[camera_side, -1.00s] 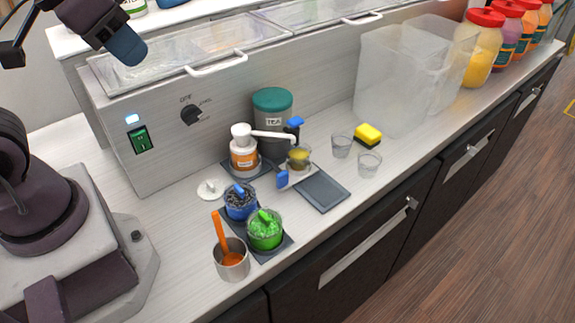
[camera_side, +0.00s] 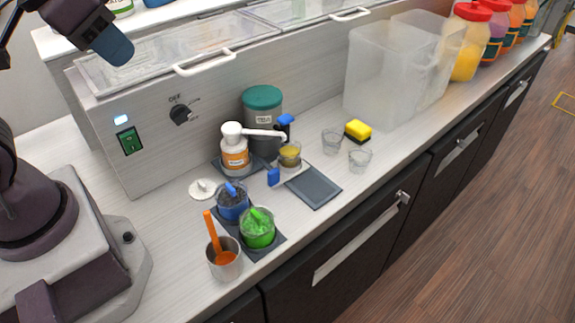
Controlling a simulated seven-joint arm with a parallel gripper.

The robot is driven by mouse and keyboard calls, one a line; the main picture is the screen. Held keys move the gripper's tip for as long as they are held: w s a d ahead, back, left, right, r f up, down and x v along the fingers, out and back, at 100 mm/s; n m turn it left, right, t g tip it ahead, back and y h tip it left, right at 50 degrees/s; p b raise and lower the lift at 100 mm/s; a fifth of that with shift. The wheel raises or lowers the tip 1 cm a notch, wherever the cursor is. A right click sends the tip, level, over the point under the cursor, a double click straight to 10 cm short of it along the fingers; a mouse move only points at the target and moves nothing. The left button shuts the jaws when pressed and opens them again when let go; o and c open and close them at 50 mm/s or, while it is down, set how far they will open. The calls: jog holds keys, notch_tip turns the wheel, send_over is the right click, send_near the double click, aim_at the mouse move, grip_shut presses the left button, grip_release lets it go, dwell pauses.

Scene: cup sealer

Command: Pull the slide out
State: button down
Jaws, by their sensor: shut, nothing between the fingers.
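A small sealer with a blue top (camera_side: 285,120) stands on the counter beside the green-lidded canister. A cup with yellow contents (camera_side: 289,158) sits at it, above a pale plate-like part. This part, with a blue block (camera_side: 273,177) at its front left, looks like the slide; whether it is in or out is too small to tell. The white pump spout reaches over the cup. My gripper (camera_side: 115,47) is at the upper left, in front of the clear-lidded unit, well away from the sealer. It is shut and empty, touching nothing I can make out.
A pump bottle (camera_side: 234,155), a green-lidded canister (camera_side: 262,115) and blue and green tubs (camera_side: 257,230) crowd the sealer's left side. A dark mat (camera_side: 314,187) lies to its right. Clear cups (camera_side: 360,158) and a yellow sponge (camera_side: 358,130) stand farther right.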

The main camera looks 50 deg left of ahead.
jog(key=c, duration=1.7)
grip_release()
jog(key=o, duration=0.4)
jog(key=shift+w+d+f, duration=0.1)
jog(key=shift+d+f, duration=0.1)
jog(key=shift+f, duration=0.05)
jog(key=shift+o, duration=0.8)
jog(key=w+d+f+m+g, duration=0.1)
jog(key=w+d+f+g, duration=0.1)
jog(key=f, duration=0.5)
jog(key=shift+w+d+f+g+h, duration=0.2)
jog(key=shift+w+g+h, duration=0.1)
jog(key=shift+w+g, duration=0.45)
send_near(270, 173)
jog(key=shift+n+t, duration=0.3)
jog(key=shift+t, duration=0.05)
jog(key=s, duration=0.5)
jog(key=shift+s+d+r, duration=0.15)
jog(key=shift+s+d, duration=0.1)
jog(key=shift+t, duration=0.9)
jog(key=w+x, duration=0.1)
jog(key=x, duration=0.7)
jog(key=w+r+x, duration=0.1)
jog(key=x, duration=0.4)
jog(key=shift+w+a, duration=0.3)
jog(key=shift+w, duration=0.05)
jog(key=shift+c, duration=0.2)
